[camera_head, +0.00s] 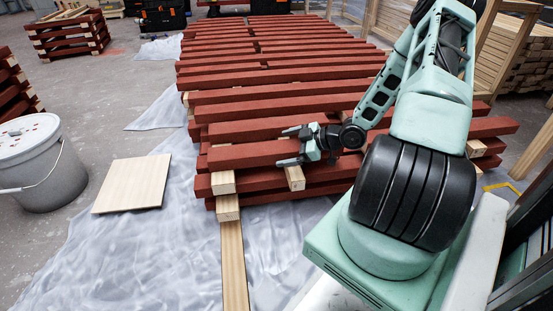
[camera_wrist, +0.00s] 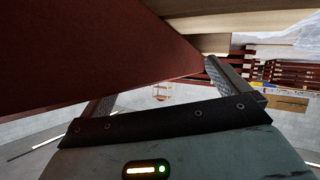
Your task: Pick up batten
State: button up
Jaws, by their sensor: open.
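Dark red painted battens lie in a long stack of rows. The nearest top batten (camera_head: 240,155) rests on pale wooden spacers at the front edge of the stack. My gripper (camera_head: 288,146) is open at this batten, one finger towards its far side and the other towards its near side. In the wrist view, a red batten (camera_wrist: 90,50) fills the upper left, close in front of my gripper (camera_wrist: 157,82), and hides part of the left finger. I cannot tell whether the fingers touch it.
A pale square board (camera_head: 132,184) lies on plastic sheeting (camera_head: 110,245) left of the stack. A grey lidded bucket (camera_head: 45,175) stands at the left. A small red stack (camera_head: 68,35) is at the back left. Wooden racks (camera_head: 510,60) stand at the right.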

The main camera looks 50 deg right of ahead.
jog(key=shift+b+x, duration=0.3)
jog(key=shift+x, duration=0.6)
jog(key=c, duration=1.5)
